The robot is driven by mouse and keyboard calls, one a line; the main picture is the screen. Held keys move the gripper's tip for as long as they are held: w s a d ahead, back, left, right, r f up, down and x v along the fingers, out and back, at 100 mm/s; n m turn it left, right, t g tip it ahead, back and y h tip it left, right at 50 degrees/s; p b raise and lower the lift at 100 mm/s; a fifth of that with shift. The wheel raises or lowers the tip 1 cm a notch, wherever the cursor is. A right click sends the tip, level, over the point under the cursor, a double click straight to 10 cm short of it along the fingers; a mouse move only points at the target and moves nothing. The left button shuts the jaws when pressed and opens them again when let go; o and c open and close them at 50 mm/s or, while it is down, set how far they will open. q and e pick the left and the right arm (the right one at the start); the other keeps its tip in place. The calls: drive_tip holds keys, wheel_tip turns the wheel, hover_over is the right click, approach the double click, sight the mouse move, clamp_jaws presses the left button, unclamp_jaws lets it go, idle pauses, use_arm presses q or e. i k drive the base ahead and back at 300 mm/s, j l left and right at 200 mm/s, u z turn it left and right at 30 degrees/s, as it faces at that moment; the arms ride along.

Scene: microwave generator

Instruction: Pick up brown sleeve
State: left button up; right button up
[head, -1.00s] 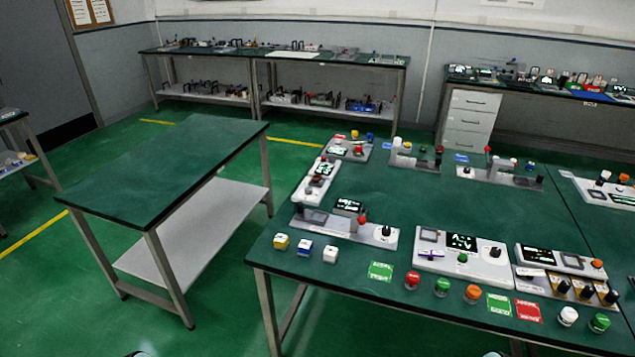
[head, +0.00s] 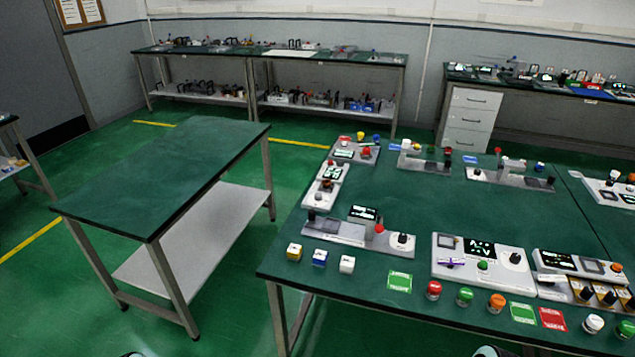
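I cannot clearly make out a brown sleeve. A small dark brown piece (head: 326,185) sits on the narrow white device (head: 322,199) at the left side of the right-hand green table; it is too small to tell whether it is the sleeve. Neither gripper shows in the head view. Only small pale rounded parts, likely mine, show at the bottom edge.
The right-hand green table (head: 450,212) carries several devices, with coloured buttons, cubes and label cards along its front. A bare green table (head: 165,172) stands left, across a floor gap. Equipment benches (head: 270,55) line the back wall.

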sight(327, 184)
drive_tip(key=i+j, duration=0.25)
drive_tip(key=j, duration=0.15)
drive_tip(key=i+j, duration=0.2)
drive_tip(key=j, duration=0.2)
drive_tip(key=i+j, duration=0.25)
drive_tip(key=j, duration=0.2)
drive_tip(key=i+j, duration=0.2)
drive_tip(key=j, duration=0.2)
drive_tip(key=i+j, duration=0.25)
drive_tip(key=j, duration=0.15)
